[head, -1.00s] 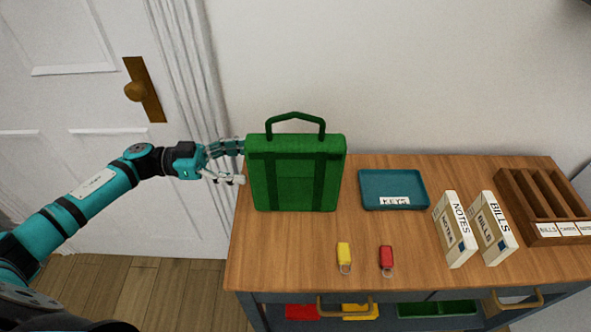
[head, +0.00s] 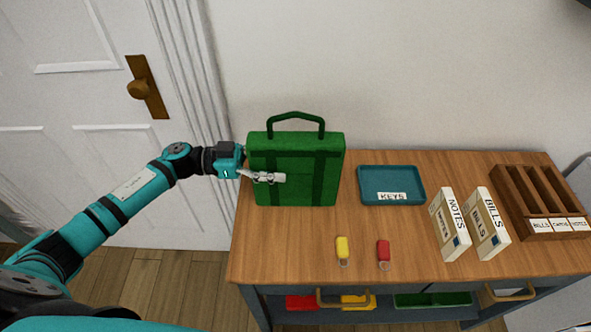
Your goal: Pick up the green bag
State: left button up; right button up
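The green bag (head: 295,165) stands upright on the left part of the wooden cabinet top, its loop handle (head: 296,116) pointing up. My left gripper (head: 280,177) is at the bag's left side. One finger lies across the front face of the bag; the other finger is hidden, seemingly behind the bag. I cannot tell whether the fingers press on it. The bag still rests on the top. My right gripper is not in view.
A teal keys tray (head: 391,185), yellow key fob (head: 342,249), red key fob (head: 383,252), notes box (head: 449,226), bills box (head: 486,225) and wooden sorter (head: 541,203) share the cabinet top (head: 300,240). A white door (head: 90,90) is at left.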

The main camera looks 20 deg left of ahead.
pick_arm(q)
jog(key=c, duration=1.1)
jog(key=shift+c, duration=0.3)
jog(key=shift+r, duration=0.1)
